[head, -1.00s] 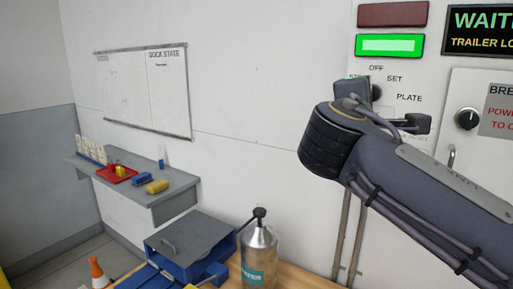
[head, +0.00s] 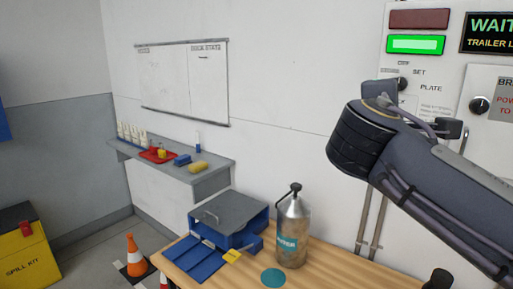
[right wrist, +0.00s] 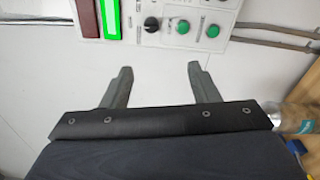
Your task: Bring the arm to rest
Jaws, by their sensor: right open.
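My right arm (head: 430,185) comes in from the right in the head view, raised in front of the wall and control panel. Its gripper is hidden behind the arm's end there. In the right wrist view my right gripper (right wrist: 156,80) is open, its two fingers apart with nothing between them. The fingers point toward the white wall below the control panel (right wrist: 190,18). My left gripper is in neither view.
A wooden table (head: 322,268) holds a metal bottle (head: 293,235), a blue box with a grey lid (head: 228,214) and a teal disc (head: 273,278). A shelf (head: 208,183), an orange cone (head: 137,255) and a yellow spill kit (head: 25,257) stand left. The panel (head: 430,75) has a lit green lamp.

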